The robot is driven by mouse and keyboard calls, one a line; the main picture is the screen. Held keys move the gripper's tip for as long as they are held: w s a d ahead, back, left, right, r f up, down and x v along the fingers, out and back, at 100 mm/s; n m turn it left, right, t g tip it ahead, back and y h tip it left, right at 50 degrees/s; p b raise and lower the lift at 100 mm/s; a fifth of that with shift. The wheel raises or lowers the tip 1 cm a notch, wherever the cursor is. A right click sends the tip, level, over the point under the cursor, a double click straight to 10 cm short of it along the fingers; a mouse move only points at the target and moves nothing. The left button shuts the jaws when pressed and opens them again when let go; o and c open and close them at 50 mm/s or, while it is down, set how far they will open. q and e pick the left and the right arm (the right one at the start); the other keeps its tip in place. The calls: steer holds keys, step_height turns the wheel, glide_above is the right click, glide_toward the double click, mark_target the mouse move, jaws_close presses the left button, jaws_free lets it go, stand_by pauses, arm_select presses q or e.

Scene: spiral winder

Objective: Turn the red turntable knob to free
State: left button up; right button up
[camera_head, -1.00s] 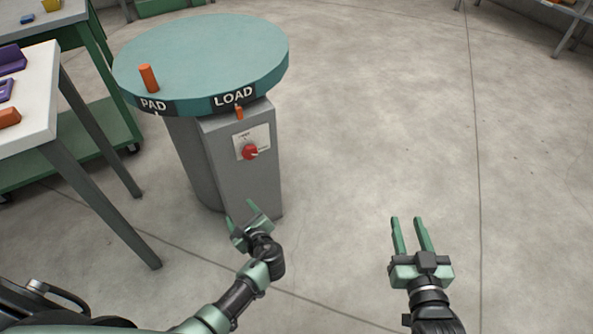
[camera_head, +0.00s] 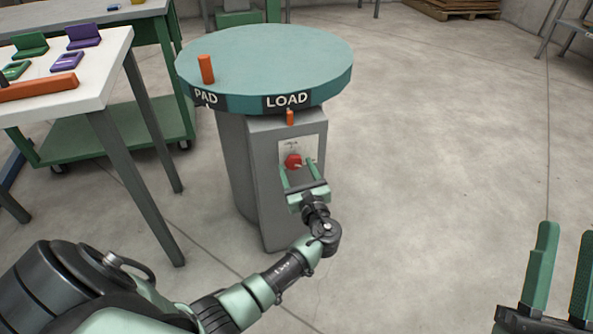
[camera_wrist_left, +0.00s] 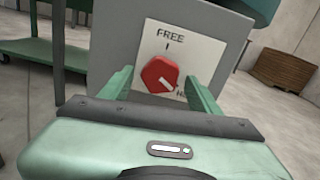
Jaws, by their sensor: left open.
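The red knob (camera_head: 293,161) sits on a white plate (camera_head: 313,150) on the front of the grey pedestal under the turntable (camera_head: 265,60). In the left wrist view the red knob (camera_wrist_left: 160,74) shows below the word FREE on the plate (camera_wrist_left: 200,52); its white pointer mark aims to the lower right, toward a partly hidden label starting with H. My left gripper (camera_head: 300,172) is open, its fingers pointing at the knob from just in front, one toward each side. Contact cannot be told. My right gripper (camera_head: 563,262) is at the right edge, empty, its fingers apart.
An orange peg (camera_head: 206,69) stands on the turntable near the PAD label. A small orange pin (camera_head: 290,118) is under the LOAD label. A white table (camera_head: 75,90) with green, purple and orange parts stands at left.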

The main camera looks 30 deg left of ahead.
arm_select(q)
steer(key=shift+w+a, duration=0.2)
arm_select(e)
steer(key=shift+s+r, duration=0.25)
steer(key=shift+r, duration=0.05)
arm_select(q)
jaws_close()
